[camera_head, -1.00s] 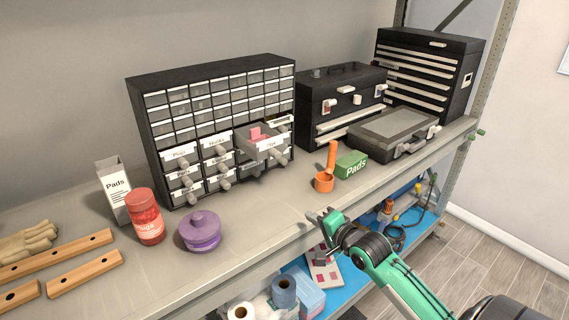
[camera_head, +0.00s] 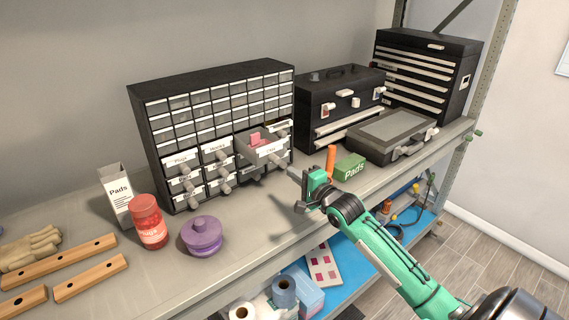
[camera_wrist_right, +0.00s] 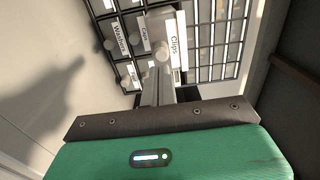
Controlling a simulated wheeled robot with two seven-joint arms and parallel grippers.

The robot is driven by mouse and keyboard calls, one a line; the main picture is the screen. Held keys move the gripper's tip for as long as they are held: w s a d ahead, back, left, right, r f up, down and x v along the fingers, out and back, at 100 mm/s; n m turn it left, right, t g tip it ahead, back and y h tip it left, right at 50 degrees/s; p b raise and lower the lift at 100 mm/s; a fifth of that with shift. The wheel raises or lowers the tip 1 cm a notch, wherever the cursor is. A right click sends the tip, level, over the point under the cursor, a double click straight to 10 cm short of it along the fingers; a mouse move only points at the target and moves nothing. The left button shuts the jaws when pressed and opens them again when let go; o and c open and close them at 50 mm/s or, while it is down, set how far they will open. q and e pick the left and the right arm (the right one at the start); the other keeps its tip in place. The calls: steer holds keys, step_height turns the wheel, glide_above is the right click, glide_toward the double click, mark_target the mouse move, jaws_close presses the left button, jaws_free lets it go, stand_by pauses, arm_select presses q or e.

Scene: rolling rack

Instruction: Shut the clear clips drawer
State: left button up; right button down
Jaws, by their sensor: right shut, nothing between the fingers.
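The clear clips drawer (camera_head: 268,149) sticks out of the black drawer cabinet (camera_head: 150,130), pulled open, with pink pieces inside and a white label and knob on its front. In the right wrist view its "Clips" label (camera_wrist_right: 174,48) and knob (camera_wrist_right: 162,54) are just beyond my fingertips. My right gripper (camera_head: 292,174) is shut and empty, in front of and slightly below the drawer's front. In the right wrist view its fingers (camera_wrist_right: 157,88) point toward the drawer front. I cannot tell whether they touch the knob. My left gripper is not in view.
A purple lidded pot (camera_head: 202,236) and red jar (camera_head: 148,222) stand left on the shelf. Toolboxes (camera_head: 340,105) fill the right back. Other knobs jut out below the drawer.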

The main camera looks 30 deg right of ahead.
mark_target(256, 147)
steer(key=shift+w+a+p, duration=0.2)
steer(key=shift+w+p, duration=0.65)
steer(key=shift+w, duration=1.45)
steer(key=w+b, duration=0.1)
steer(key=w, duration=0.3)
steer(key=w+b, duration=0.1)
steer(key=w, duration=0.3)
steer(key=w+a+b, duration=0.1)
steer(key=w+b, duration=0.1)
steer(key=w, duration=0.2)
steer(key=shift+f, duration=0.1)
steer(key=shift+s, duration=0.1)
